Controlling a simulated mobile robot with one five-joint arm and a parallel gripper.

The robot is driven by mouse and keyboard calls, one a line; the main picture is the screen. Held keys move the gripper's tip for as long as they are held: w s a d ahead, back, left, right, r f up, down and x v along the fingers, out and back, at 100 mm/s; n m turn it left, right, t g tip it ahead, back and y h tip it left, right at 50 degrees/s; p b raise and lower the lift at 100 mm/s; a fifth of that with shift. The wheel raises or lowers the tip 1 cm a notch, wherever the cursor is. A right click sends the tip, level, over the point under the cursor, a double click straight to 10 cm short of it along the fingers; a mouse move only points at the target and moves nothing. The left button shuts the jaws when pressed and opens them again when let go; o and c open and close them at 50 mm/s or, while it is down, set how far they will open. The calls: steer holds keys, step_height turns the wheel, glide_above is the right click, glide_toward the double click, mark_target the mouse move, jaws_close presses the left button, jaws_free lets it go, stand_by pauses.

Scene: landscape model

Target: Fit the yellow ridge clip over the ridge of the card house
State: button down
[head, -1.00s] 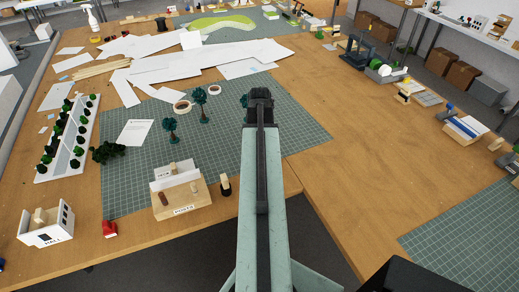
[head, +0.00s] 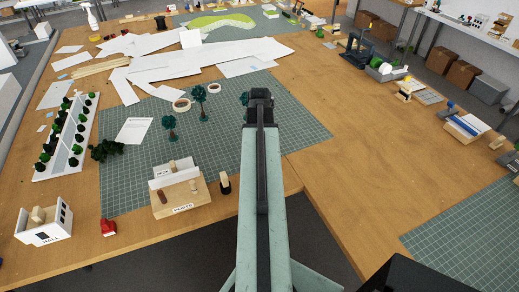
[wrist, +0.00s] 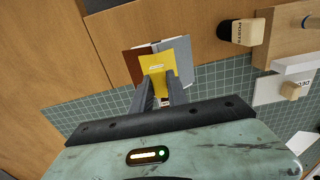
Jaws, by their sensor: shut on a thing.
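In the wrist view my gripper (wrist: 160,88) is shut on the yellow ridge clip (wrist: 157,66), a flat-looking yellow piece between the fingertips. The card house (wrist: 183,50) shows right behind the clip, with a grey panel on the right and a brown panel on the left. The clip overlaps the middle of the house in this view. I cannot tell whether it touches the ridge or is above it. In the head view my arm hides the house, the clip and the fingers.
A dark, wooden-topped post (wrist: 236,32) stands right of the house, beside the wooden POSTS block (head: 182,196). The table right of my arm is largely clear.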

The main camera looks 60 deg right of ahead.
steer(key=shift+f, duration=0.1)
stand_by(0.6)
steer(key=c, duration=1.2)
jaws_free()
step_height(320, 180, up, 7)
steer(key=p, duration=0.7)
